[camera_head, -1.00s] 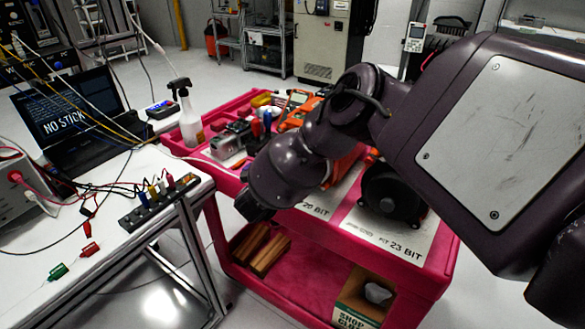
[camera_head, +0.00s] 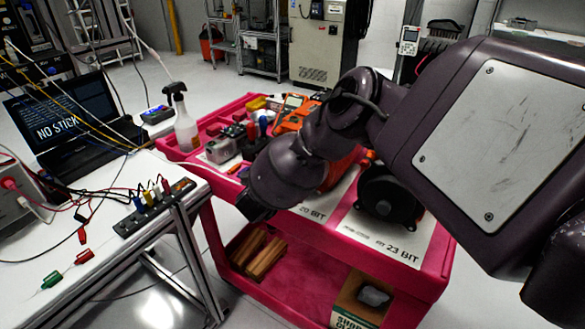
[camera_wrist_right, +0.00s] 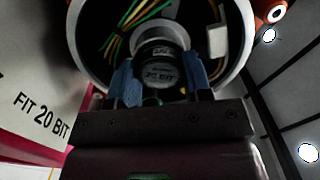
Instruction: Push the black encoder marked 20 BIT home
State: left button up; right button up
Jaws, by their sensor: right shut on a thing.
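In the right wrist view, a round black encoder (camera_wrist_right: 160,76) marked 20 BIT sits between the blue fingertips of my right gripper (camera_wrist_right: 160,84), which is shut on it. It is at the inner fitting of an open round housing (camera_wrist_right: 232,72) with a pale rim and coloured wires inside. I cannot tell how deep the encoder sits. The card FIT 20 BIT (camera_wrist_right: 25,105) lies beside the housing. My left gripper is not in view.
A dark round unit (camera_head: 388,196) stands by the 23 BIT card (camera_head: 402,246) on the red cart (camera_head: 262,232). A spray bottle (camera_head: 185,122) and tools stand at the cart's left. A bench with a laptop (camera_head: 65,118), leads and a terminal strip is at left.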

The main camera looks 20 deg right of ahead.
dwell(0.6)
jog(key=o, duration=1.1)
jog(key=shift+c, duration=0.3)
jog(key=shift+a, duration=0.1)
